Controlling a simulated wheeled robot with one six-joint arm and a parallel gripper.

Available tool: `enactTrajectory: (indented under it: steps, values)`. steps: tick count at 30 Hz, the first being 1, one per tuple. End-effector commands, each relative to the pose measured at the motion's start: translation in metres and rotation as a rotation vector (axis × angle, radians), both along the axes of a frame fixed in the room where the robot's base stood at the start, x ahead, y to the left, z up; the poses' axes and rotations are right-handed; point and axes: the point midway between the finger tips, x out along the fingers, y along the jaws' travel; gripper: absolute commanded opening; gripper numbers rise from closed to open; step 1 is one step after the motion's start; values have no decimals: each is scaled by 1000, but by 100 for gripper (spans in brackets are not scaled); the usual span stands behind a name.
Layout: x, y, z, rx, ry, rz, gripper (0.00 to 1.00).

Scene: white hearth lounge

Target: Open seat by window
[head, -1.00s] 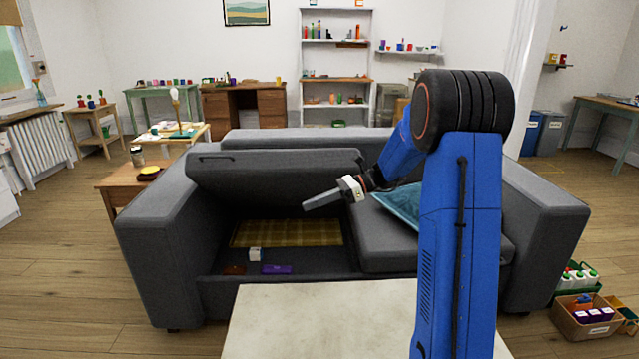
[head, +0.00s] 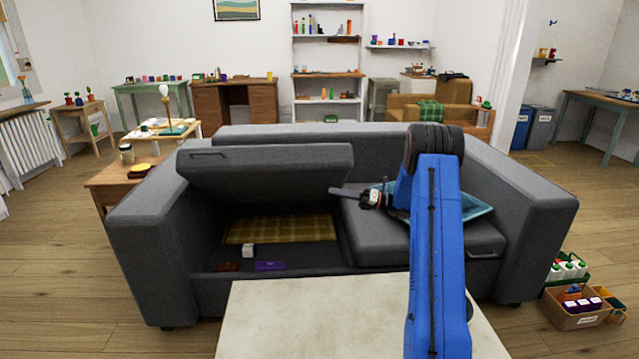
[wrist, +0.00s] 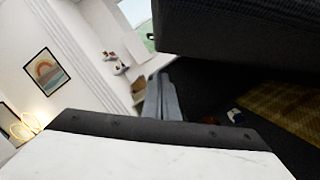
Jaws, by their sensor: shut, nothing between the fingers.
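The grey sofa (head: 545,205) has its left seat (head: 265,168), on the window side, tilted up with a strap handle (head: 208,155) near its upper edge. The storage space beneath lies open. It holds a yellow checked cloth (head: 285,229), a small white box (head: 248,250), a purple item (head: 270,266) and a brown item (head: 228,267). The raised seat also shows dark in the wrist view (wrist: 240,38). My gripper (head: 338,191) is shut and empty, by the raised seat's lower right corner. I cannot tell if it touches. The right seat (head: 385,235) is down.
A pale tabletop (head: 300,315) stands close in front of the sofa. A blue cushion (head: 475,205) lies on the right seat behind my arm. A wooden side table (head: 105,180) stands left of the sofa; crates of bottles (head: 575,318) sit on the floor at right.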

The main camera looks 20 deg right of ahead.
Motion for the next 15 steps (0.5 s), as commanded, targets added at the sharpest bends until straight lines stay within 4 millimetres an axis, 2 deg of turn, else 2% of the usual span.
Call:
enactTrajectory:
  steps: [5, 15]
  values:
    - [10, 19, 5, -1, -1, 3, 0]
    - [38, 71, 15, -2, -2, 3, 0]
